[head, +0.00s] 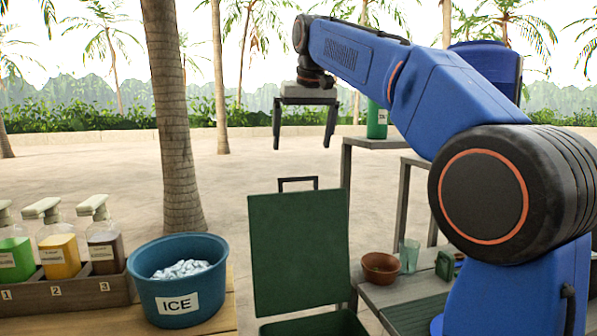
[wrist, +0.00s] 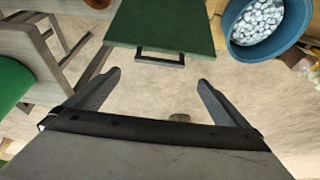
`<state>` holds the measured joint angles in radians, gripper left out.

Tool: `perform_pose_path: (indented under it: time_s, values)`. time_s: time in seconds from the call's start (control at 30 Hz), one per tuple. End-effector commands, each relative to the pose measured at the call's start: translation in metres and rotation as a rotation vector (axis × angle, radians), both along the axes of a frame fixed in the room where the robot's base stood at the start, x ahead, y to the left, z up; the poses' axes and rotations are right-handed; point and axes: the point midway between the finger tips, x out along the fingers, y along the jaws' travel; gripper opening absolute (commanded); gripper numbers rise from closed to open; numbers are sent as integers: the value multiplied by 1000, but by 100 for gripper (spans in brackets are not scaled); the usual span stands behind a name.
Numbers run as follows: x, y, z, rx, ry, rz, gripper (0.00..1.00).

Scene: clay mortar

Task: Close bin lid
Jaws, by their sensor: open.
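The green bin (head: 318,325) stands at the bottom centre of the head view, mostly cut off by the frame edge. Its green lid (head: 299,250) is raised upright, with a dark handle (head: 298,180) on its top edge. In the wrist view the lid (wrist: 163,22) is at the top centre and its handle (wrist: 160,57) points toward my gripper. My gripper (head: 303,143) is open and empty, above the lid and apart from it. Its two fingers (wrist: 157,80) also show in the wrist view, spread wide with the handle beyond their tips.
A blue ice tub (head: 177,310) and a wooden rack (head: 60,295) of pump bottles stand left of the bin. A brown bowl (head: 380,268) and a glass (head: 409,256) stand on a table at right. A tree trunk (head: 172,120) rises behind; sandy ground is open.

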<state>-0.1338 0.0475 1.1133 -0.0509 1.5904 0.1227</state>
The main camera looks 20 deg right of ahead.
Motion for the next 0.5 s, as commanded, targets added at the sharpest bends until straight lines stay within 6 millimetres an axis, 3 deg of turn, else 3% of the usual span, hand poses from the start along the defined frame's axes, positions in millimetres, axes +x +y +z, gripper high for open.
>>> perform_pose_path:
  time_s: [0.5]
  values:
    - [32, 0, -80, 0, 2, 0, 100]
